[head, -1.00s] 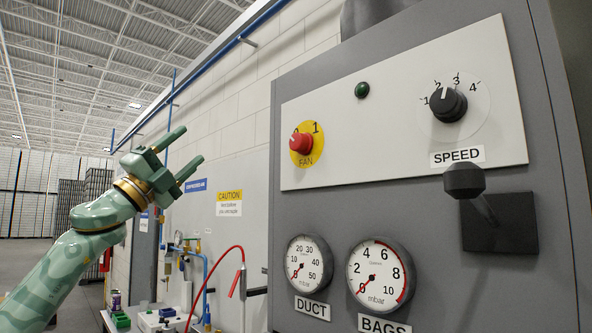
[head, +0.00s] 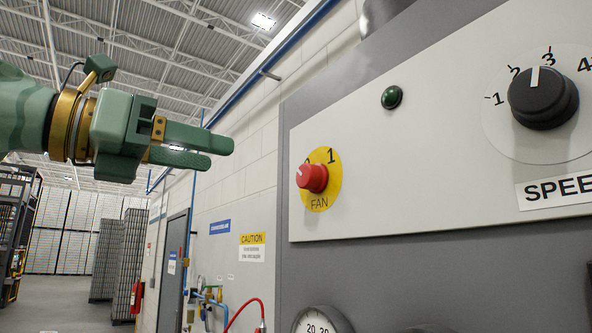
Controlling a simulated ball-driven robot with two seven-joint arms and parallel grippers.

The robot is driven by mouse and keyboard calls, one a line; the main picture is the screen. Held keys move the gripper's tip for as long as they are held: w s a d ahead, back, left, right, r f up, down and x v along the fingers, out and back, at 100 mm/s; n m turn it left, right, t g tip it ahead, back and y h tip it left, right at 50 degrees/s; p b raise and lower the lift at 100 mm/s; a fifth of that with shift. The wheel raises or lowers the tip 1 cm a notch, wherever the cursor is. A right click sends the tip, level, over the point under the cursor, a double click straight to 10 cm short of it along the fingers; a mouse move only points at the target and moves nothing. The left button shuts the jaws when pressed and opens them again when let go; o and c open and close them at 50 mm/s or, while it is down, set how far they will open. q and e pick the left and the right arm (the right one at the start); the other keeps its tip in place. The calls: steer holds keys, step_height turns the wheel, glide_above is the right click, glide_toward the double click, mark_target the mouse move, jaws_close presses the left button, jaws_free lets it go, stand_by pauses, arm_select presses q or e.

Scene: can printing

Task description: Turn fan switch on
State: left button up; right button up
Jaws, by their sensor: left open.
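The fan switch (head: 312,178) is a red knob on a yellow disc marked 0 and 1, with FAN printed below, on the left part of the light control panel. Its white mark points to the upper left, toward the 0. My left gripper (head: 222,152) comes in from the left, up and to the left of the knob, apart from it. Its green fingers point right toward the panel, open and empty. My right gripper is not in view.
A dark green lamp (head: 391,97) sits right of the switch. The black speed knob (head: 543,97) is farther right, its mark near 2 to 3. A gauge (head: 322,322) is cut off below. A caution sign (head: 252,247) hangs on the wall. Free air lies between gripper and panel.

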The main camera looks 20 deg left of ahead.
arm_select(q)
steer(key=p, duration=0.2)
glide_toward(302, 176)
steer(key=x, duration=0.4)
steer(key=shift+w+d, duration=0.2)
steer(key=shift+d, duration=0.05)
steer(key=x, duration=0.3)
steer(key=shift+w+d+p, duration=0.15)
steer(key=shift+w+p, duration=0.15)
steer(key=shift+p, duration=0.05)
steer(key=shift+w+d, duration=0.35)
steer(key=shift+w, duration=0.1)
steer(key=shift+s, duration=0.1)
steer(key=shift+c, duration=0.7)
steer(key=shift+a, duration=0.1)
steer(key=c, duration=0.9)
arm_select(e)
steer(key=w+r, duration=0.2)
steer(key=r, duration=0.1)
